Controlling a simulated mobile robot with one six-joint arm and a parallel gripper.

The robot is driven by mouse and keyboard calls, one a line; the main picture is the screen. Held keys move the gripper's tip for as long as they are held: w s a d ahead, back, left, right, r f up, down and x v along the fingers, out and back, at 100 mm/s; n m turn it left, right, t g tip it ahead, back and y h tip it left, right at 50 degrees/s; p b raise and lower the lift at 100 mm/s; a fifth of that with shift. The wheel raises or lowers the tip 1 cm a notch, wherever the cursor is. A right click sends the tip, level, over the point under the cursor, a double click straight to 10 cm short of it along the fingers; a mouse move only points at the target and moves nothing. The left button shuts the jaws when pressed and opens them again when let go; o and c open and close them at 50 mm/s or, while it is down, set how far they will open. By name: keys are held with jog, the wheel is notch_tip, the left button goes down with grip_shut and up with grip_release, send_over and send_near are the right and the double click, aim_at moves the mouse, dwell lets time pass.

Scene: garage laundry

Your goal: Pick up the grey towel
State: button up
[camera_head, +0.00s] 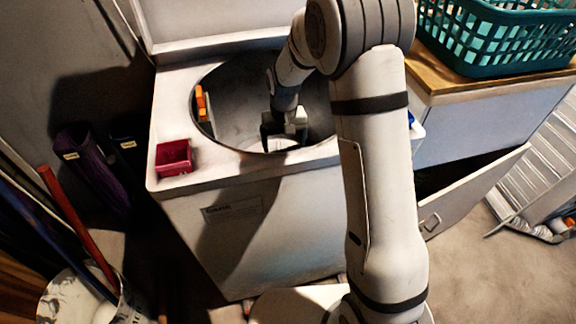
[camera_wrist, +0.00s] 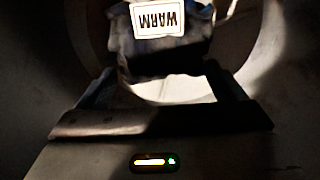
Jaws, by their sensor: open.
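My gripper (camera_head: 285,130) reaches down through the round opening of the white washer (camera_head: 230,178). In the wrist view my gripper (camera_wrist: 162,82) is open, with one finger on each side. A grey, cloth-like bundle (camera_wrist: 165,62), which looks like the grey towel, lies between and just beyond the fingers.
The opening's rim and tub wall (camera_head: 238,92) surround my gripper closely. An orange item (camera_head: 202,104) is at the tub's left side. A red box (camera_head: 174,158) sits on the washer's top. A teal basket (camera_head: 497,42) stands on the wooden counter at right; a cabinet door (camera_head: 465,195) hangs open below.

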aim_at(284, 149)
notch_tip(284, 149, down, 3)
jog(key=shift+f, duration=0.1)
jog(key=c, duration=1.6)
